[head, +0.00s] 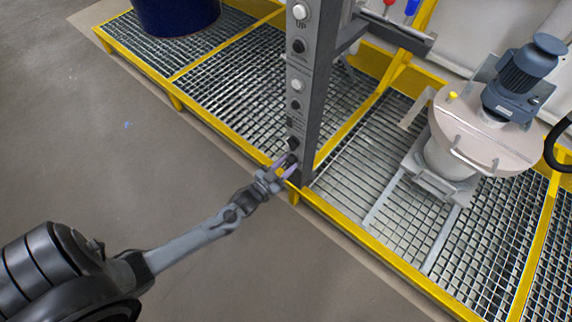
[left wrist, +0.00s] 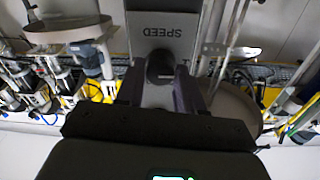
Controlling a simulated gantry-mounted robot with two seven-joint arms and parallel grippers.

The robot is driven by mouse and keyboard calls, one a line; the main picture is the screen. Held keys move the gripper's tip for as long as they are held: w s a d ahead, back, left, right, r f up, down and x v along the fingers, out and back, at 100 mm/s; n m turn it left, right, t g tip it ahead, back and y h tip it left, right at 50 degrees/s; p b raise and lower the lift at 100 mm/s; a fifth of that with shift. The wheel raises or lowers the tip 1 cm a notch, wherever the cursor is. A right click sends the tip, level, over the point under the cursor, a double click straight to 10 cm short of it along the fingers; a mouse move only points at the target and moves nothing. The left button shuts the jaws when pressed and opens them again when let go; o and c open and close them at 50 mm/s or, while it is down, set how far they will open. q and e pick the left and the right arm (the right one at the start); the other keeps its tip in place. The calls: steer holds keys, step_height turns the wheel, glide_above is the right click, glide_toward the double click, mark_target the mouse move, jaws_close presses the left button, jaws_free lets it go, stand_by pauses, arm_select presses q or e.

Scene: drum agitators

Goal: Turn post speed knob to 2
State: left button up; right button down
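The grey post (head: 310,95) stands upright with buttons and dark knobs down its face. In the left wrist view the black speed knob (left wrist: 160,66) sits below the word SPEED. A small mark shows to its right, too small to read, and the knob's pointer direction is not clear. My left gripper (head: 284,165) is at the low end of the post. Its dark fingers are apart, one on each side of the knob in the left wrist view (left wrist: 160,78). I see no clear contact with the knob. My right gripper is not in view.
A yellow-edged grating platform (head: 390,262) surrounds the post's foot. A motor-topped drum agitator (head: 485,130) stands to the right, and a dark blue drum (head: 175,15) at the back left. The grey floor (head: 110,150) at the left is clear.

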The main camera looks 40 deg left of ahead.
arm_select(q)
steer(key=c, duration=0.6)
steer(key=shift+r+m+p, duration=0.25)
steer(key=shift+m+p, duration=1.05)
steer(key=shift+p, duration=0.1)
steer(key=m+p, duration=0.2)
steer(key=shift+m, duration=0.4)
steer(key=m+p, duration=0.2)
steer(key=m, duration=0.2)
steer(key=shift+f, duration=0.1)
steer(key=shift+m+p, duration=0.55)
steer(key=shift+m, duration=0.55)
steer(key=shift+f, duration=0.1)
steer(key=o, duration=1.1)
